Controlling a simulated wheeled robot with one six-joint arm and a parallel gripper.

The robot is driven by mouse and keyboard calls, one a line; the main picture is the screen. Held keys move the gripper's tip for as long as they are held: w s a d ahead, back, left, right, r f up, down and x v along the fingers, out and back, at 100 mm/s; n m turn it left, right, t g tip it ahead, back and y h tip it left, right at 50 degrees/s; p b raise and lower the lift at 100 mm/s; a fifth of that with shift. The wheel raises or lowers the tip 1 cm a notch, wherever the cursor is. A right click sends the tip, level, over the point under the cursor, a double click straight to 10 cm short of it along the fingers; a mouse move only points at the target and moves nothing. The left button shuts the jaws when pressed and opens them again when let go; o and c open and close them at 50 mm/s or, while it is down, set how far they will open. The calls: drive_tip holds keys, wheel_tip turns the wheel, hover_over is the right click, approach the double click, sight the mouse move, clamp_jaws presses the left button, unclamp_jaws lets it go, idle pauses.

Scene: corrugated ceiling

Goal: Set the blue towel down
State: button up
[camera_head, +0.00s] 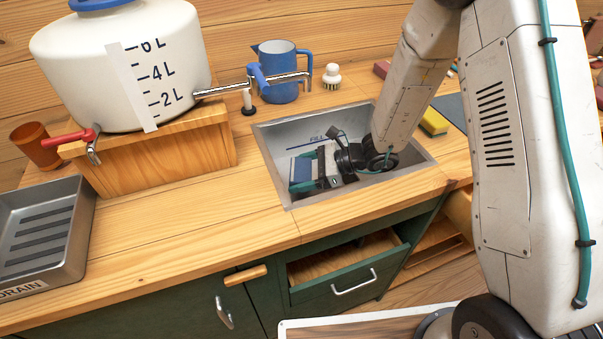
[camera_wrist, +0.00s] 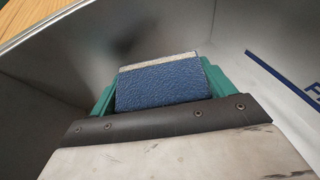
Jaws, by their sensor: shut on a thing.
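The blue towel (camera_head: 300,170) is a small folded block inside the metal sink (camera_head: 272,130). In the wrist view the blue towel (camera_wrist: 162,88) has a rough blue face and a pale strip along its far edge. My gripper (camera_head: 309,168) reaches down into the sink and is shut on the towel. In the wrist view the teal fingers of my gripper (camera_wrist: 160,82) show on both sides of it. The towel's underside is hidden, and I cannot tell whether it touches the sink floor.
A white water tank (camera_head: 80,70) with a tap stands on a wooden stand left of the sink. A blue jug (camera_head: 281,75) and a round brush (camera_head: 331,76) are behind it. A yellow sponge (camera_head: 433,121) lies to the right. A drain tray (camera_head: 70,215) sits far left. An open drawer (camera_head: 345,262) juts out below.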

drive_tip(key=shift+f, duration=0.25)
drive_tip(key=shift+f, duration=0.15)
drive_tip(key=shift+f, duration=0.45)
drive_tip(key=o, duration=1.1)
drive_tip(key=shift+r, duration=0.15)
drive_tip(key=v, duration=0.8)
drive_tip(key=shift+a+r, duration=0.15)
drive_tip(key=shift+r, duration=0.2)
